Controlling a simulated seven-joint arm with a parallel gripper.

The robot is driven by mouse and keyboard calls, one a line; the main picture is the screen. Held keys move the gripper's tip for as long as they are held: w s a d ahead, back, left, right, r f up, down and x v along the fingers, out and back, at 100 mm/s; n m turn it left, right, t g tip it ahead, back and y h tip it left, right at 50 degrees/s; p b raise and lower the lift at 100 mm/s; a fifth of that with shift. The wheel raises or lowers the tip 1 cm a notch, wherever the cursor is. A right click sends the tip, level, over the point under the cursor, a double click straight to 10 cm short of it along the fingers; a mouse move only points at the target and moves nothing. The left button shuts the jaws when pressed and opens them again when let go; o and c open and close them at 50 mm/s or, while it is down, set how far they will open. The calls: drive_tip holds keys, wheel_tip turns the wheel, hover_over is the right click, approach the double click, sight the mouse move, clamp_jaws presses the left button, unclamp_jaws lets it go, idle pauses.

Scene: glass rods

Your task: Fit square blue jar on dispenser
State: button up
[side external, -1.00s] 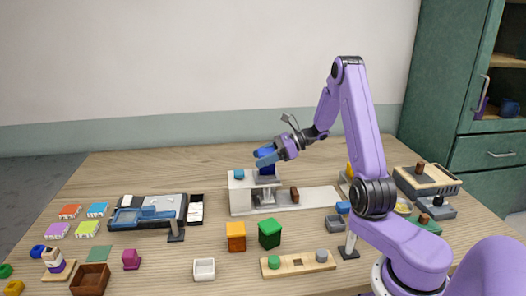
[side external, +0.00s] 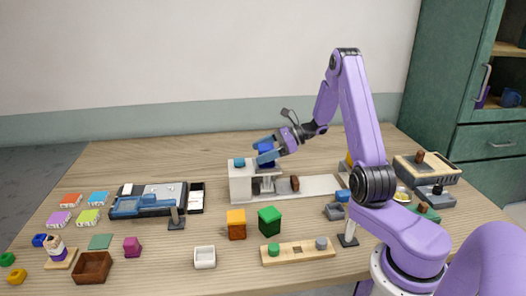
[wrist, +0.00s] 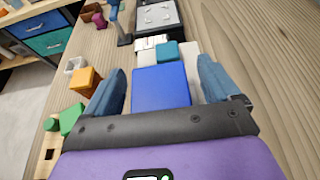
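The square blue jar (side external: 266,148) is at the top of the white and grey dispenser (side external: 240,183), above its metal middle part. I cannot tell whether it is fully seated. In the wrist view the jar (wrist: 161,86) shows as a flat blue square between the two blue fingers. My gripper (side external: 264,148) is around the jar. In the wrist view a narrow gap shows between each finger and the jar, so my gripper (wrist: 162,88) looks open.
A teal knob (side external: 239,162) is on the dispenser's left block, close to the jar. A brown piece (side external: 295,184) is on the dispenser's base. Orange (side external: 236,224) and green (side external: 270,220) blocks stand in front.

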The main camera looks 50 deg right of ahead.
drive_tip(key=v, duration=1.7)
drive_tip(key=s+a+n+g+h, duration=0.25)
drive_tip(key=a+n+g, duration=1.1)
drive_tip(key=a, duration=1.05)
drive_tip(key=s+a+n+t+h, duration=0.2)
drive_tip(key=s+a+n+h, duration=0.1)
drive_tip(key=s+n, duration=0.7)
drive_tip(key=s+a+n+t+h, duration=0.2)
drive_tip(key=s+a+n, duration=0.4)
drive_tip(key=s+n, duration=0.4)
drive_tip(key=f+n+h, duration=0.1)
drive_tip(key=n, duration=0.5)
drive_tip(key=shift+a+h, duration=0.2)
drive_tip(key=shift+h, duration=0.15)
drive_tip(key=shift+s, duration=0.1)
